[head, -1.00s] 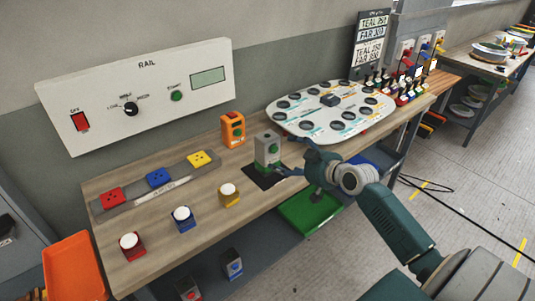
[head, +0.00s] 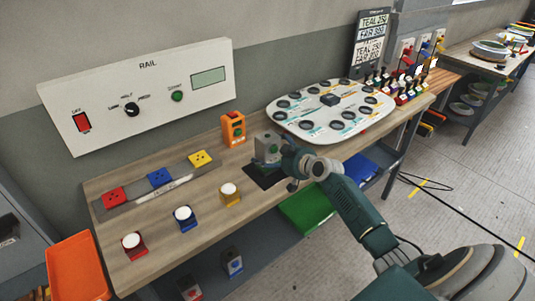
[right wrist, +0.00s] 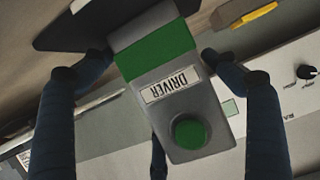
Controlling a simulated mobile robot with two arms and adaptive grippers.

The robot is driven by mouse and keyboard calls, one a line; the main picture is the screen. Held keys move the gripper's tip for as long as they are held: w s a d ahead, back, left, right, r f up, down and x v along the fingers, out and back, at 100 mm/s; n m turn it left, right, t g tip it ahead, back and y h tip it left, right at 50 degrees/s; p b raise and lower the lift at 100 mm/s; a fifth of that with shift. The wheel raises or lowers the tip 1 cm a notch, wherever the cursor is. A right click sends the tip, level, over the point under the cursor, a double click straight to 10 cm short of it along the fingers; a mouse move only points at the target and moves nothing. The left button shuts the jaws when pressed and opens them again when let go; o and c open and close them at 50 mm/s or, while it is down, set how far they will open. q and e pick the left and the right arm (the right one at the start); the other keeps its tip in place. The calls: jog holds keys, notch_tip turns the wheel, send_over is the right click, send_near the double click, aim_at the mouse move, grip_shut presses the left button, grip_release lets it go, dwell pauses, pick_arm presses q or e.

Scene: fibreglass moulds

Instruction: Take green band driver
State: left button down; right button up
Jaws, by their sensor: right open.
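The green band driver is a grey block with a green band, a green button and a DRIVER label. It stands on a dark pad (head: 262,178) on the bench in the head view (head: 266,148), and fills the middle of the right wrist view (right wrist: 175,90). My right gripper (head: 285,160) is at the driver, its arm coming in from the right. In the right wrist view its open fingers (right wrist: 155,65) lie on either side of the driver, with gaps showing. The gripper hides part of the driver in the head view. My left gripper is not in view.
A white board with round dark spots (head: 330,125) lies to the right. Red, blue and yellow blocks (head: 160,178) sit left. The RAIL panel (head: 145,85) is on the wall.

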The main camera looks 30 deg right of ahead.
jog(key=shift+c, duration=0.5)
jog(key=shift+s, duration=0.1)
jog(key=c, duration=0.8)
jog(key=shift+r, duration=0.1)
jog(key=c, duration=0.3)
